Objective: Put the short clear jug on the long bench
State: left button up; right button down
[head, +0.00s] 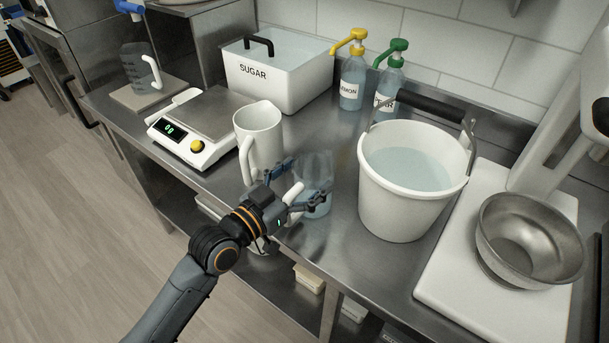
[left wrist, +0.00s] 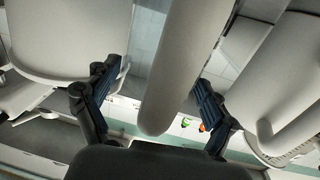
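A clear jug (head: 316,172) with a white handle (head: 293,193) appears to stand on the steel bench (head: 330,240), between the white jug and the bucket. My left gripper (head: 297,188) is at its handle, with one finger on each side. In the left wrist view the handle (left wrist: 178,70) runs between the two spread fingers (left wrist: 160,100), with gaps on both sides. Part of the clear jug is hidden by the gripper. Another clear jug (head: 133,66) with a white handle stands on a board at the far left. My right gripper is not in view.
A white jug (head: 262,130) stands close left of the gripper, and a white bucket (head: 395,195) close right. Behind are a scale (head: 185,143), a sugar bin (head: 290,85) and two pump bottles (head: 352,85).

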pick_arm(q)
jog(key=shift+o, duration=0.6)
jog(key=shift+r, duration=0.1)
jog(key=shift+s+a, duration=0.1)
jog(key=b+v, duration=0.2)
jog(key=v, duration=0.9)
jog(key=shift+s+a, duration=0.2)
jog(key=shift+s, duration=0.1)
